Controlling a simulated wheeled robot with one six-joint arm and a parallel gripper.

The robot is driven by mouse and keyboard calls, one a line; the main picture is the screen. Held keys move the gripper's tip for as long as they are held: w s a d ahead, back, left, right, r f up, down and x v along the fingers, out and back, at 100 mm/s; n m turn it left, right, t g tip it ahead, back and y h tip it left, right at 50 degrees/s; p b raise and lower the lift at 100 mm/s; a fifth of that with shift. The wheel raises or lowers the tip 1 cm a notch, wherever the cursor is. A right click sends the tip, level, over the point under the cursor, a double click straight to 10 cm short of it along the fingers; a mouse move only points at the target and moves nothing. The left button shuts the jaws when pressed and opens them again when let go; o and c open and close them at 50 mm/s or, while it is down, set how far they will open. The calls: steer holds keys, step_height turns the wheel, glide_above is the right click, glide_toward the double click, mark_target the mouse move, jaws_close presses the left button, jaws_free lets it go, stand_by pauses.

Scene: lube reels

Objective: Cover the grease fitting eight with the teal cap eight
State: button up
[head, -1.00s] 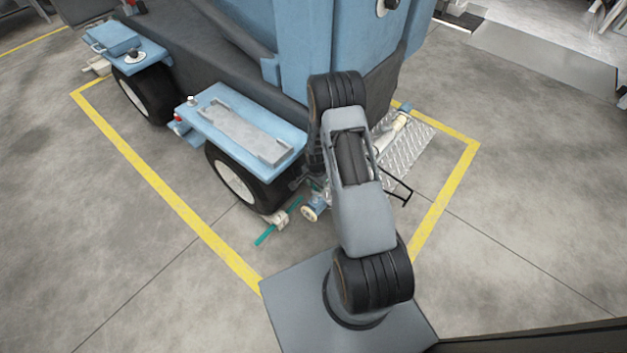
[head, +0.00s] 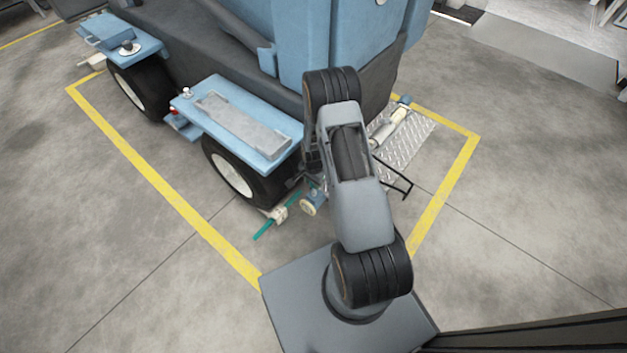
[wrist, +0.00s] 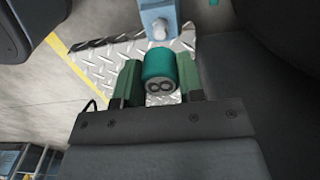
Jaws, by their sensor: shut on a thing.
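In the wrist view, the teal cap eight (wrist: 159,68) sits between the two green fingers of my gripper (wrist: 160,74), with its dark figure 8 facing the camera. My gripper is shut on it. Just beyond the cap, a light blue bracket (wrist: 157,10) carries a small pale round nub (wrist: 159,31), which looks like a grease fitting; no number shows on it. The cap appears close below the nub in the picture; I cannot tell whether they touch. In the head view my arm hides the gripper, cap and fitting.
The blue machine (head: 340,40) with black wheels (head: 245,175) stands ahead. A metal tread plate (head: 412,140) lies on the floor at its right. A teal rod (head: 264,230) lies near the front wheel. Yellow floor lines (head: 160,185) border the area; the floor at left is clear.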

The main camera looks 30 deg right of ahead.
mark_target(314, 191)
steer(key=shift+f+b, duration=2.7)
steer(key=shift+f, duration=0.9)
steer(key=o, duration=1)
steer(key=shift+c, duration=0.2)
step_height(314, 191, up, 14)
steer(key=p, duration=0.5)
steer(key=shift+s+f, duration=0.1)
